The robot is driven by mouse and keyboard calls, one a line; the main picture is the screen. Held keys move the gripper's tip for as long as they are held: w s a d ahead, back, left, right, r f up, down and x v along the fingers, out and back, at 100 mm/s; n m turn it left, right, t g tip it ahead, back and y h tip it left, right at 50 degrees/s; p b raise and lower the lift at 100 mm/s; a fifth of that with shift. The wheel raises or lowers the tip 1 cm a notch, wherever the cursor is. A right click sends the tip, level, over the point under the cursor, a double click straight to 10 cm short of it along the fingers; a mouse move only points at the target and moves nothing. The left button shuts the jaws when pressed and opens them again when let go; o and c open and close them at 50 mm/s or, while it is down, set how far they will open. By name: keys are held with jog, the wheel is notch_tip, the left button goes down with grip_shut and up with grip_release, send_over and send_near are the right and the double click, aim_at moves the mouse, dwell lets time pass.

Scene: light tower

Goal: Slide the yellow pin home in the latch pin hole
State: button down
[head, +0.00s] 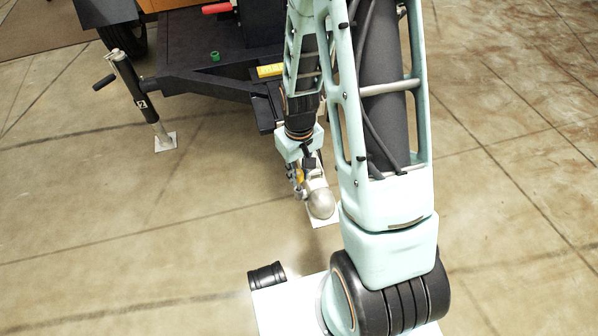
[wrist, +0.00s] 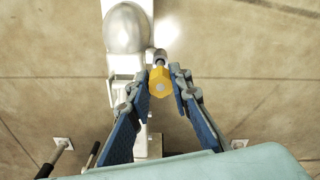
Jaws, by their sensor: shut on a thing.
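The yellow pin (wrist: 159,82) has a hexagonal yellow head and a grey metal end (wrist: 160,57). My gripper (wrist: 162,76) is shut on the yellow head, with one blue-padded finger on each side. The silver coupler (wrist: 127,28) with its rounded dome lies just left of and beyond the pin in the wrist view. The pin's grey end is close beside the coupler's body. The latch pin hole cannot be made out, and I cannot tell whether the pin's end is in it. In the head view, my gripper (head: 298,181) is beside the coupler (head: 320,203), with a speck of yellow showing.
The trailer's dark frame (head: 200,84) runs behind the coupler. A black jack leg (head: 137,95) with a crank stands at the left on a white foot plate (head: 165,142). A small green piece (head: 214,56) sits on the deck. The floor left of the coupler is clear.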

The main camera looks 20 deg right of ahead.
aim_at(299, 189)
jog(key=shift+f+b, duration=1.6)
jog(key=shift+f, duration=0.55)
jog(key=c, duration=1.7)
grip_release()
jog(key=shift+r, duration=0.15)
notch_tip(299, 189, up, 12)
jog(key=shift+f, duration=0.1)
